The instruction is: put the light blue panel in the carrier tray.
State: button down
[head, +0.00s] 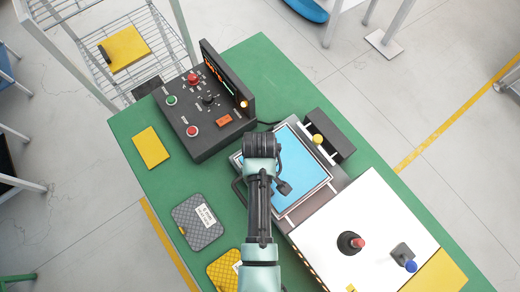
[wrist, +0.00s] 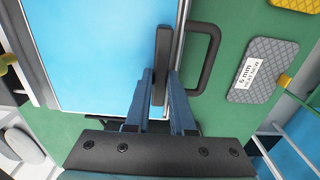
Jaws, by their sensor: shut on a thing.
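The light blue panel (head: 310,155) lies flat within the metal-rimmed carrier tray (head: 310,203) on the green bench. In the wrist view the panel (wrist: 90,50) fills the upper left, with the tray's silver rim (wrist: 33,60) on the left and its black loop handle (wrist: 213,55) on the right. My gripper (wrist: 161,85) is over the panel's edge nearest that handle, its fingers shut about a dark upright bar there. I cannot tell how the bar joins the panel. In the head view my arm hides the fingertips and part of the panel.
A black control box (head: 205,120) with buttons stands at the upper left of the tray. A white-topped unit (head: 370,225) with red and blue knobs stands at the lower right. Grey (head: 197,222) and yellow (head: 225,270) textured pads lie to the left. The bench between them is bare.

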jog(key=shift+f, duration=0.15)
jog(key=c, duration=0.8)
grip_release()
jog(key=shift+f, duration=0.1)
jog(key=shift+o, duration=0.2)
